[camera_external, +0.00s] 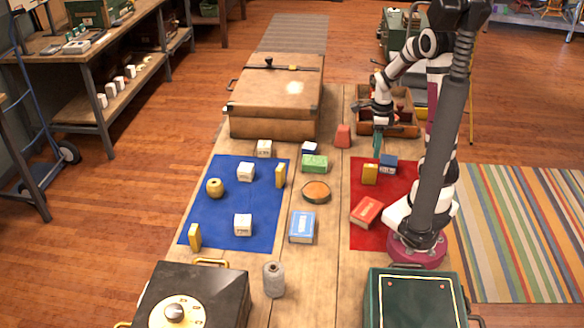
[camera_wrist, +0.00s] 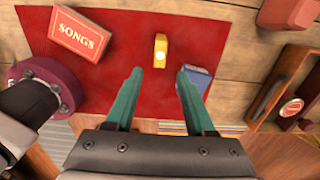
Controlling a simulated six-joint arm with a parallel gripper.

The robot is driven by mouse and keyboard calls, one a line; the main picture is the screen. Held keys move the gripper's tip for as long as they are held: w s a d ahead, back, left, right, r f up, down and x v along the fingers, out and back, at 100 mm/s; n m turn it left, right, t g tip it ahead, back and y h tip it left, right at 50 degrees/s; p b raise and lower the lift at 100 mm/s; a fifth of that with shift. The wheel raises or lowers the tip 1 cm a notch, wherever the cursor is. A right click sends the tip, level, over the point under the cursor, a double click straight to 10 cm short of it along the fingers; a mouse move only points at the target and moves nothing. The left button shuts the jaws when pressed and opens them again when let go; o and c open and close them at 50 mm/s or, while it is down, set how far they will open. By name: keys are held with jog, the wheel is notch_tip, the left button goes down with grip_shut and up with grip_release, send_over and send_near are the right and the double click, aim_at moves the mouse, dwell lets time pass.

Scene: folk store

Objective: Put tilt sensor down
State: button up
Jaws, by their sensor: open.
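My gripper (camera_external: 377,146) has teal fingers that are open, with nothing between them; it hangs above the far edge of the red mat (camera_external: 398,182). The wrist view also shows the open gripper (camera_wrist: 158,75). No thing is labelled as the tilt sensor, and I cannot tell which it is. A small yellow block with a pale round spot (camera_wrist: 160,50) lies on the red mat beyond the fingertips; it appears as a yellow block (camera_external: 370,174) outside. A small blue box (camera_wrist: 201,78) lies beside it, partly hidden by the right finger.
A red SONGS box (camera_external: 366,212) lies on the red mat. A wooden tray (camera_external: 402,130) stands behind my gripper. The blue mat (camera_external: 222,217) carries several small objects.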

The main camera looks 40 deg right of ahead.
jog(key=s+a+r+n+y, duration=0.1)
jog(key=s+a+r+n, duration=0.3)
jog(key=s+a+n, duration=0.3)
jog(key=s+a+r+n, duration=0.5)
jog(key=s+a+n, duration=0.2)
jog(key=n, duration=0.7)
jog(key=shift+s+a+n+y, duration=0.3)
jog(key=shift+s+a+y, duration=0.1)
jog(key=shift+s, duration=0.4)
